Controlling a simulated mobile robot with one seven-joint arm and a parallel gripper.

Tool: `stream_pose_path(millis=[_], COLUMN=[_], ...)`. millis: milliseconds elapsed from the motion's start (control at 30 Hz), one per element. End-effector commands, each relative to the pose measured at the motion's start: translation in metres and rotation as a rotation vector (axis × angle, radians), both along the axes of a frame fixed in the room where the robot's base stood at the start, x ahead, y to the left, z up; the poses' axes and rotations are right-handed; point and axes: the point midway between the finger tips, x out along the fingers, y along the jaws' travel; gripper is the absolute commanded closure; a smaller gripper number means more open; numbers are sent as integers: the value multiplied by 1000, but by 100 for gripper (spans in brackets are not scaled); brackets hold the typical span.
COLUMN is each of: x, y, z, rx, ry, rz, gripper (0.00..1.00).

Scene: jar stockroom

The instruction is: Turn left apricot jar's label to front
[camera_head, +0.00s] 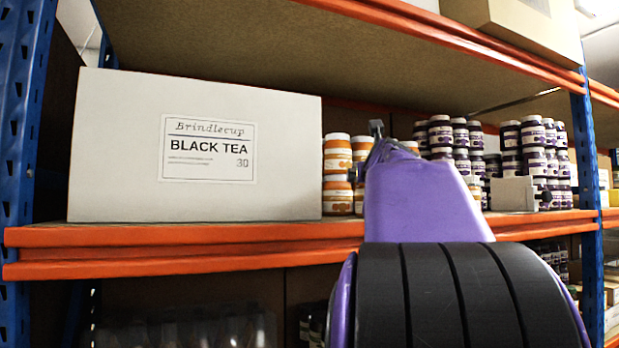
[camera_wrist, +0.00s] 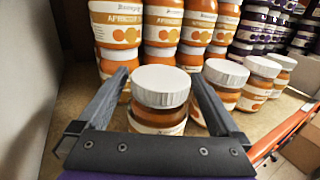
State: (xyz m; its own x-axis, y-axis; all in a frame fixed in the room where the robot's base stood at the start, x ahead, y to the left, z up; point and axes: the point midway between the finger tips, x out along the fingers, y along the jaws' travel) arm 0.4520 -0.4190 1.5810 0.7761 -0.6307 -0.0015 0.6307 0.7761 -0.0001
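In the wrist view an orange apricot jar with a white lid (camera_wrist: 160,86) stands at the left end of the front row. The part of its label in sight (camera_wrist: 155,128) is pale, with no readable text; my gripper hides its lower body. My gripper (camera_wrist: 158,80) is open, with one finger on each side of this jar and small gaps in sight. More apricot jars (camera_wrist: 222,75) (camera_wrist: 260,82) stand to its right. In the head view my arm hides the jar, and only a small grey part of my gripper (camera_head: 376,128) shows.
Stacked apricot jars (camera_wrist: 165,28) with front-facing labels stand close behind. A large white Black Tea box (camera_head: 110,150) borders the left side. Purple-labelled jars (camera_head: 535,135) stand to the right. The orange shelf edge (camera_head: 180,235) runs in front, and another shelf (camera_head: 300,50) is overhead.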

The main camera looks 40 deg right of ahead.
Motion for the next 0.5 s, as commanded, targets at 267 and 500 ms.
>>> stream_pose_path(millis=[267,500], x=[1,0], y=[0,0], z=[17,54], rx=[-3,-5], ry=[-2,-3], rz=[1,-1], gripper=[0,0])
